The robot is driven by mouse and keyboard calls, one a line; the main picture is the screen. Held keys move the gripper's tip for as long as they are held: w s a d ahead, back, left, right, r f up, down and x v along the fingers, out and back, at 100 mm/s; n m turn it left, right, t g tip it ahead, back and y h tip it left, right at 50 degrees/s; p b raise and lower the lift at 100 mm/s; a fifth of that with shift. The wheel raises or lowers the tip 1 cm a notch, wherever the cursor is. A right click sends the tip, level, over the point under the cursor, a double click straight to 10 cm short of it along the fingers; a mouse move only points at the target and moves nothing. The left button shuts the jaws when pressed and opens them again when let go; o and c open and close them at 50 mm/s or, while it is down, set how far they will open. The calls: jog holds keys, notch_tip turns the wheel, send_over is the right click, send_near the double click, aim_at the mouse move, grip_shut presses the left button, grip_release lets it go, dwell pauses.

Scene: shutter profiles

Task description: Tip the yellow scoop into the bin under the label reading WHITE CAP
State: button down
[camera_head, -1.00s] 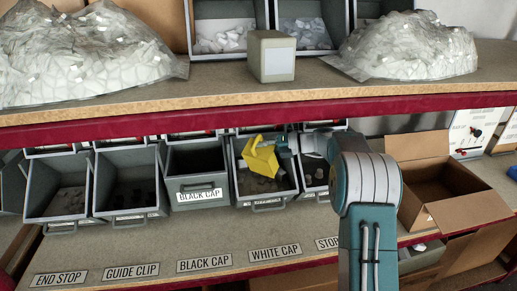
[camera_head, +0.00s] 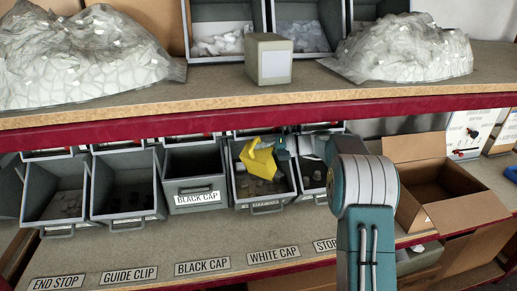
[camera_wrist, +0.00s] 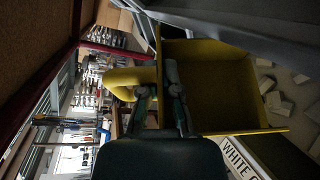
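The yellow scoop (camera_head: 262,162) is tilted over the fourth bin from the left in the row (camera_head: 266,206). The WHITE CAP label (camera_head: 274,254) is on the shelf in front of and below that bin. My gripper (camera_head: 284,150) is shut on the scoop's handle. In the wrist view the fingers of my gripper (camera_wrist: 165,98) close around it, and the open inside of the scoop (camera_wrist: 215,85) shows no pieces. Light pieces (camera_wrist: 280,103) lie beyond the scoop's edge in that view, beside part of a WHITE label (camera_wrist: 240,155).
The BLACK CAP bin (camera_head: 196,192) stands just left, with further bins beyond it. An upper shelf with a red edge (camera_head: 200,121) runs above the bins, close over my gripper. An open cardboard box (camera_head: 440,190) is at the right.

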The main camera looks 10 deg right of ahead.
aim_at(261, 156)
jog(key=shift+s+r, duration=0.25)
jog(key=shift+s, duration=0.55)
jog(key=shift+s+r, duration=0.25)
jog(key=shift+s, duration=0.5)
jog(key=shift+d, duration=0.1)
